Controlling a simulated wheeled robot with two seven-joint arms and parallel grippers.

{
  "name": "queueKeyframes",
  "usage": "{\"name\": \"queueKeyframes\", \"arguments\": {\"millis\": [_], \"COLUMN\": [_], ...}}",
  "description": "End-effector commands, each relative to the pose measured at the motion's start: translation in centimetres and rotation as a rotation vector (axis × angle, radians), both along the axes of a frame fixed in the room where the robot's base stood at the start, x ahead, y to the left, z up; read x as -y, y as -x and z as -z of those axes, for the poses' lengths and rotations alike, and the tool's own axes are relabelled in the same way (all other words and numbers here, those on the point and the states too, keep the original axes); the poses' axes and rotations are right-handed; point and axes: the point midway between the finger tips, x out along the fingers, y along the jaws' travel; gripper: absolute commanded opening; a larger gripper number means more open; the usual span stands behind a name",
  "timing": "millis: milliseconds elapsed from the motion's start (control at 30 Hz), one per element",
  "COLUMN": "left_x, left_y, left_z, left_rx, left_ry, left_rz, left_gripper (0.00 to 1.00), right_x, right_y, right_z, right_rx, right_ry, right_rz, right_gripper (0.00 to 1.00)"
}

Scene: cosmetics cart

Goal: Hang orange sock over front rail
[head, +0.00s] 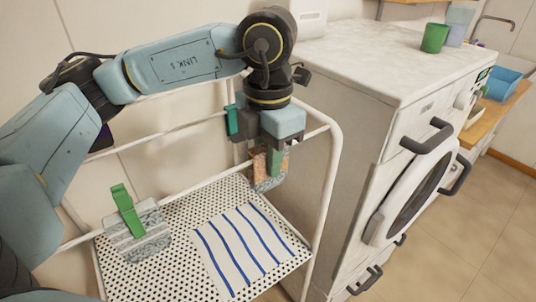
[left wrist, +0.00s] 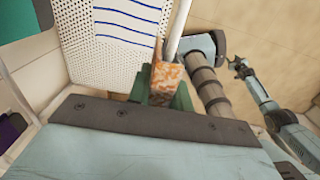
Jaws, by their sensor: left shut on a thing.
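My left gripper (head: 270,155) is shut on the orange mottled sock (head: 260,167), above the right end of the white wire cart. A grey mottled patch shows just below the orange part; I cannot tell if it belongs to the same sock. In the left wrist view the orange sock (left wrist: 167,80) stands between the green fingers (left wrist: 165,95), beside a white post. A white rail (head: 200,185) runs along the cart; I cannot tell whether the sock touches it. Part of an arm of mine, probably the right, shows in the left wrist view, with its small end (left wrist: 238,66) unclear.
A grey striped sock (head: 150,240) with a green clip (head: 126,208) hangs at the cart's left. A blue-striped white cloth (head: 245,250) lies on the perforated shelf (head: 185,275). A washing machine (head: 400,170) stands close at the right, with a green cup (head: 434,38) on top.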

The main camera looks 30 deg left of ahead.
Motion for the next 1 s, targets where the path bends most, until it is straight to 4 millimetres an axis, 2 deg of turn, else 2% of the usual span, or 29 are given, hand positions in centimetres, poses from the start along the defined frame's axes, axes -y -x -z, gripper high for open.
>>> {"name": "queueKeyframes", "arguments": {"millis": [467,500,700,1000], "left_x": [0.01,0.01,0.01,0.02], "left_y": [0.0,0.0,0.0,-0.02], "left_z": [0.46,0.46,0.47,0.25], "left_rx": [0.001,0.001,0.001,0.001], "left_ry": [0.0,0.0,0.0,0.0], "left_rz": [0.0,0.0,0.0,0.0], "left_gripper": [0.0,0.22,0.46,0.46], "right_x": [0.02,0.03,0.03,0.03], "right_y": [0.02,0.03,0.03,0.04], "right_z": [0.46,0.47,0.47,0.46], "right_rx": [0.0,0.0,0.0,0.0], "right_ry": [0.0,0.0,0.0,0.0], "right_rz": [0.0,0.0,-0.001,-0.001], "right_gripper": [0.46,0.46,0.46,0.46]}}
